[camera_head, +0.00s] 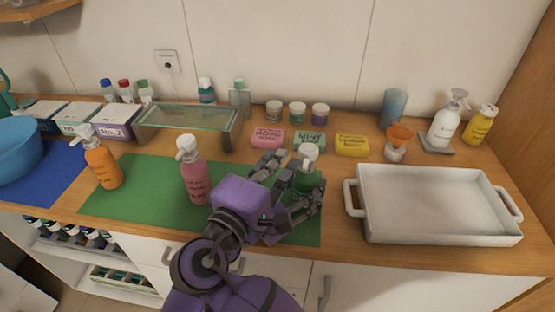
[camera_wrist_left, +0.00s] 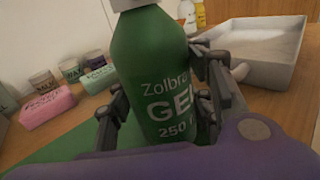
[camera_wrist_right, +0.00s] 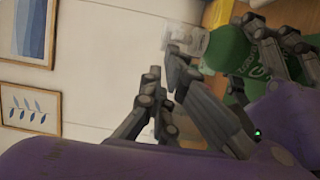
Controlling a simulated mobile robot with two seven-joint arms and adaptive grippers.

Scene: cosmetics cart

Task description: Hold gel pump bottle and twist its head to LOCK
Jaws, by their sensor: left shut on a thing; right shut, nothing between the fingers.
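The green gel pump bottle (camera_head: 311,180) stands upright at the right end of the green mat (camera_head: 140,190); its white pump head (camera_head: 308,152) is on top. In the left wrist view the bottle (camera_wrist_left: 155,65) shows its "GEL" label, but most of the head is cut off. My left gripper (camera_head: 303,200) is shut on the bottle's body, with a finger on either side (camera_wrist_left: 160,100). My right gripper (camera_head: 268,163) is shut and empty, left of the bottle near its head. In the right wrist view, its fingers (camera_wrist_right: 164,70) are beside the pale head (camera_wrist_right: 186,42); contact is unclear.
A pink pump bottle (camera_head: 194,175) and an orange one (camera_head: 102,165) stand on the left part of the mat. A white tray (camera_head: 440,235) lies to the right. Pink (camera_head: 267,138), mint (camera_head: 310,140) and yellow (camera_head: 352,145) soap boxes are behind.

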